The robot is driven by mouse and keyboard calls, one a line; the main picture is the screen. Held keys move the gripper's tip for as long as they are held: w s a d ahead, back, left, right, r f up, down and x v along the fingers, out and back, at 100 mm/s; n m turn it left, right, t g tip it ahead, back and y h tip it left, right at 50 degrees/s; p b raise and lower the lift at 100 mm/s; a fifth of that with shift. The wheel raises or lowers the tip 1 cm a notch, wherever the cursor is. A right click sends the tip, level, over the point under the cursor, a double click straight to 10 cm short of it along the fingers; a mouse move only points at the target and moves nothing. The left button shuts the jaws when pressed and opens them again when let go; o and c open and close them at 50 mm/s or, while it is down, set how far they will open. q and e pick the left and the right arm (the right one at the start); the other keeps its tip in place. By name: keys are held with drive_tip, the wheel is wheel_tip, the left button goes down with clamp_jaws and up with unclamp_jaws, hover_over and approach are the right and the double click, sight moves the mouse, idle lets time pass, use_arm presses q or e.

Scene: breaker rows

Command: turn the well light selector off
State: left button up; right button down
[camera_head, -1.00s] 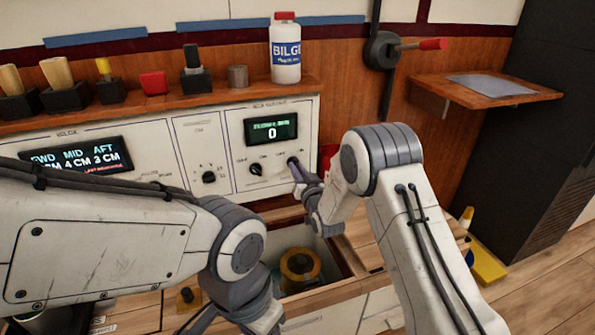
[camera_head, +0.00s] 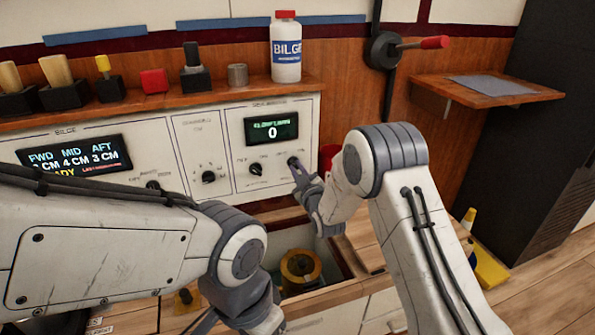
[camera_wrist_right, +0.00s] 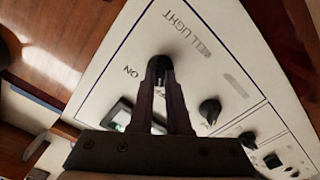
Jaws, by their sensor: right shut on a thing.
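The well light selector (camera_wrist_right: 159,72) is on the white panel (camera_wrist_right: 115,75), under the lettering "WELL LIGHT" in the right wrist view. An "ON" mark shows beside it; the fingers hide most of the knob and its pointing direction. My right gripper (camera_head: 294,163) is shut on the selector at the right end of the panel in the head view. Its two dark fingertips also show around the knob in the right wrist view (camera_wrist_right: 160,65). My left arm comes down at the lower left of the head view; its fingers are mostly hidden or cut off.
Another dark knob (camera_head: 256,169) sits left of the selector under a display reading 0 (camera_head: 271,129). A further knob (camera_head: 208,177) is farther left. An open well with a yellow round thing (camera_head: 301,268) lies below.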

drive_tip(key=shift+f+n, duration=0.1)
drive_tip(key=shift+n, duration=0.5)
drive_tip(key=c, duration=0.9)
unclamp_jaws()
drive_tip(key=shift+p+v, duration=1.1)
drive_tip(key=shift+v, duration=4.15)
drive_tip(key=shift+a, duration=0.15)
